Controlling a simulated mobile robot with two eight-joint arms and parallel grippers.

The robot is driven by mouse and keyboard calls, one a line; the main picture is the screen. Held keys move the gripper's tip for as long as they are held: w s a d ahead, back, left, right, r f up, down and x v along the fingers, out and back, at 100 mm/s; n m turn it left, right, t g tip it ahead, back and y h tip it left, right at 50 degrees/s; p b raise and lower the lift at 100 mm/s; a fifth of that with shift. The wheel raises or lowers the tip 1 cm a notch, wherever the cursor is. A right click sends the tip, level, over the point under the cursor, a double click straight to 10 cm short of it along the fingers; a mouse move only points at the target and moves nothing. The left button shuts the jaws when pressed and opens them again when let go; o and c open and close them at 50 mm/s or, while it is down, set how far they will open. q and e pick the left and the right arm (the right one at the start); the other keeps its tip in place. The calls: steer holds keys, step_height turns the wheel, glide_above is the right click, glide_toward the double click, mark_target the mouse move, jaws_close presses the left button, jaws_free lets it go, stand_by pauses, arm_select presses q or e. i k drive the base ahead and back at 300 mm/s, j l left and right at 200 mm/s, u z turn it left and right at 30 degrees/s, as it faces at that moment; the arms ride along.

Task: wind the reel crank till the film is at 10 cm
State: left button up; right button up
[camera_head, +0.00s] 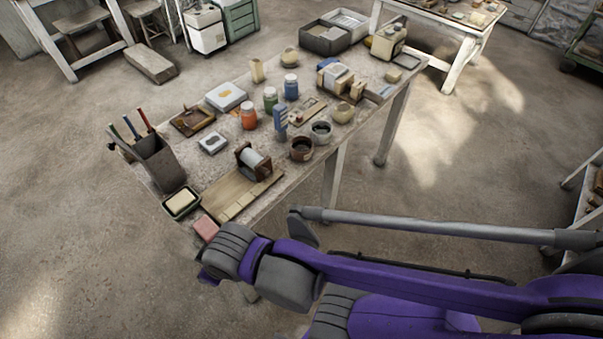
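The reel (255,161) is a pale roll held between dark brown end pieces, near the front edge of the workbench. It stands at the far end of a light wooden board (238,196) with a paler strip along its front side. I cannot make out the crank, the film's end or any length marks at this size. My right arm comes in from the right and its wrist hangs by the bench's near corner, in front of the board and apart from the reel. Its fingers are hidden. My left arm is not in view.
A pink block (205,228) and a tray with a cream bar (181,202) lie near my wrist. A grey holder with brushes (160,163) stands at the left edge. Dark pots (301,149), jars and boxes crowd the workbench (296,187) behind and right of the reel.

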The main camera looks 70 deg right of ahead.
mark_target(247, 156)
steer(key=i+z, duration=0.1)
steer(key=z, duration=0.3)
steer(key=j+z, duration=0.15)
steer(key=z, duration=0.25)
steer(key=i+j+z, duration=0.1)
steer(key=z, duration=0.3)
steer(key=i+j+z, duration=0.1)
steer(key=z, duration=0.3)
steer(key=i+j+z, duration=0.15)
steer(key=j+z, duration=0.15)
steer(key=z, duration=0.15)
steer(key=i+j+z, duration=0.1)
steer(key=j+z, duration=0.2)
steer(key=z, duration=0.15)
steer(key=j+z, duration=0.4)
steer(key=i+l, duration=0.05)
